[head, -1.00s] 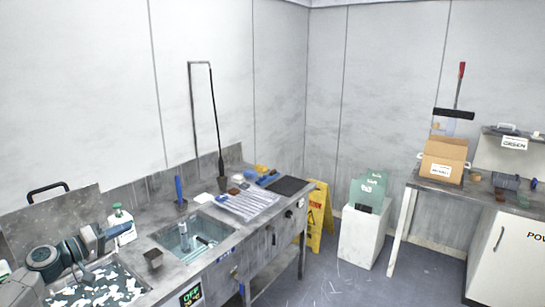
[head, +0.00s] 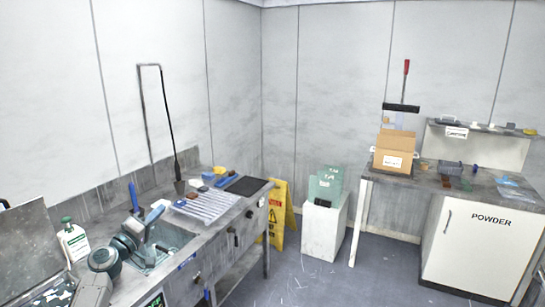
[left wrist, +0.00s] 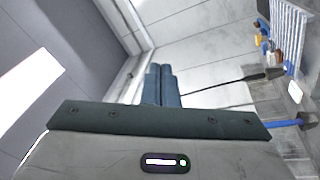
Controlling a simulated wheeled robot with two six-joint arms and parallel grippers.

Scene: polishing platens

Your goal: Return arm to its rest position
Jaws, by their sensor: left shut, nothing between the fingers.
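My left gripper (head: 155,213) shows in the head view, over the sink area of the steel bench at lower left. It is shut and empty. In the left wrist view its two dark blue fingers (left wrist: 161,84) lie side by side, with nothing between them. A grey wall and ceiling light are behind them. My left arm comes in from the lower left and hides part of the sink (head: 172,238). My right gripper does not show.
A blue-handled tool (head: 134,195) stands close beside the gripper. A white bottle (head: 73,241) stands at left. A ribbed white tray (head: 206,206) lies farther along the bench. A yellow floor sign (head: 281,212) and powder cabinet (head: 475,245) stand right.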

